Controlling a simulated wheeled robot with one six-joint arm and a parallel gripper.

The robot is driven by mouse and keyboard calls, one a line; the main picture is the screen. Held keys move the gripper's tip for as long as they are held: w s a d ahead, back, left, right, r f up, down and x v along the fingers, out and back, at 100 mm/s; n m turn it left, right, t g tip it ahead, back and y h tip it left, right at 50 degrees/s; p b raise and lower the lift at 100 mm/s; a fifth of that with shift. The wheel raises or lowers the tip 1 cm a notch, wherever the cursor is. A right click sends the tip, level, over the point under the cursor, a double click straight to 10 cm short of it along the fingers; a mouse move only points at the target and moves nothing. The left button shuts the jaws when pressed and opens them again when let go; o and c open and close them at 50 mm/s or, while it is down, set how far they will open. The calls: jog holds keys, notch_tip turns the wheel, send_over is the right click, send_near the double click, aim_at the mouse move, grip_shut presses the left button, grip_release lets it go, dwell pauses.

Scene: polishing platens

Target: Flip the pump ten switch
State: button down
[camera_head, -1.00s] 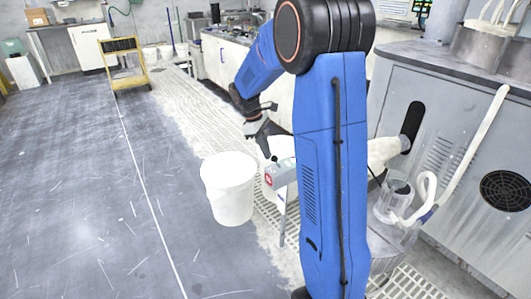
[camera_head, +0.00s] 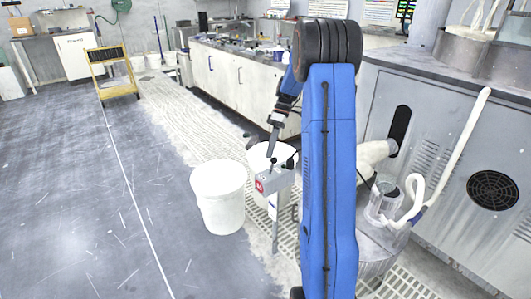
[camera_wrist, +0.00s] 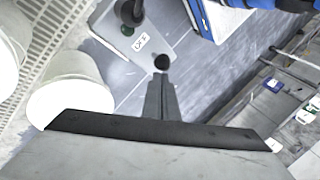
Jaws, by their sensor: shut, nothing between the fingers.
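A grey switch box (camera_head: 275,181) with a red round mark stands on a thin post beside the white buckets in the head view. In the wrist view, its grey plate (camera_wrist: 155,45) carries a small white label and a dark round knob (camera_wrist: 130,12). My gripper (camera_head: 271,160) is just above the box, pointing down. In the wrist view my gripper (camera_wrist: 161,78) is shut and empty, its fingers reaching toward the plate. A small black ball-shaped tip (camera_wrist: 161,62) shows right at the fingertips; I cannot tell whether they touch it.
A white bucket (camera_head: 219,197) stands left of the box, and another (camera_head: 262,156) is behind it. A clear container (camera_head: 383,200) with white hoses and a grey cabinet (camera_head: 440,150) are at right. The floor at left is open, with a yellow cart (camera_head: 115,88) far back.

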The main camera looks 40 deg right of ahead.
jog(key=shift+r, duration=0.2)
jog(key=shift+r, duration=0.6)
jog(key=w+d+r, duration=0.5)
jog(key=r, duration=0.4)
jog(key=shift+w, duration=0.2)
dwell(0.4)
jog(key=shift+a, duration=0.1)
dwell(0.3)
